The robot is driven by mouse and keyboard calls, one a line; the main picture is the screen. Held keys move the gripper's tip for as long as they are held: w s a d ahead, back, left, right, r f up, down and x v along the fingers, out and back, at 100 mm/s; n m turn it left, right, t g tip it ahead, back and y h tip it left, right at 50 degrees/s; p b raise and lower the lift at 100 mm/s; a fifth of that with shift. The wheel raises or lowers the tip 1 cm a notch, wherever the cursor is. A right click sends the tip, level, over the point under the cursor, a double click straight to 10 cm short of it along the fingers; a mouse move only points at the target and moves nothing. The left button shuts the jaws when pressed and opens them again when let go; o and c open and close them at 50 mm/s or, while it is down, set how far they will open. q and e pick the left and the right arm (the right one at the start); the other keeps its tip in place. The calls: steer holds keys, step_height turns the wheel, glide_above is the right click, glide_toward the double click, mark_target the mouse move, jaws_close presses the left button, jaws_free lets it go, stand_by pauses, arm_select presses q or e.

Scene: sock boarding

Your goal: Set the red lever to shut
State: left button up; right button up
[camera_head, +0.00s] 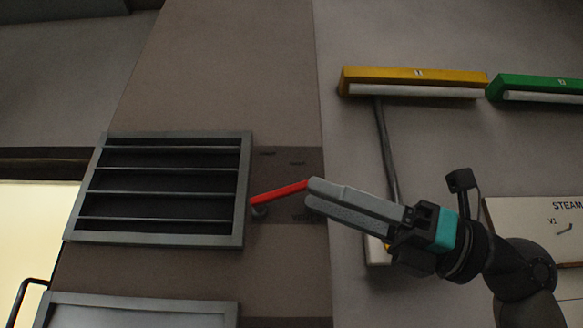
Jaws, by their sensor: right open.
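The red lever (281,193) is on the wall just right of a louvred vent. It slopes up to the right from a small dark pivot at its lower left end. Its right end meets the fingertips of my right gripper (311,194) in the picture; I cannot tell whether they touch. My right gripper comes in from the right with its fingers pointing left, and it is open. The dark plate (291,170) behind the lever has small marks too blurred to read, and the fingers hide part of it. My left gripper is not in view.
The framed vent (245,200) is close left of the lever. A yellow bar fixture (415,75) and a green one (540,83) are high on the right wall. A dark pipe (385,150) runs down behind my gripper. A sign reading STEAM (530,212) is at the right.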

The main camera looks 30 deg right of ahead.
mark_target(303, 191)
steer(key=p+x, duration=0.1)
steer(key=x, duration=0.3)
steer(key=shift+w+a+r, duration=0.15)
steer(key=shift+a+r, duration=0.05)
steer(key=shift+a, duration=0.1)
jaws_close()
stand_by(0.4)
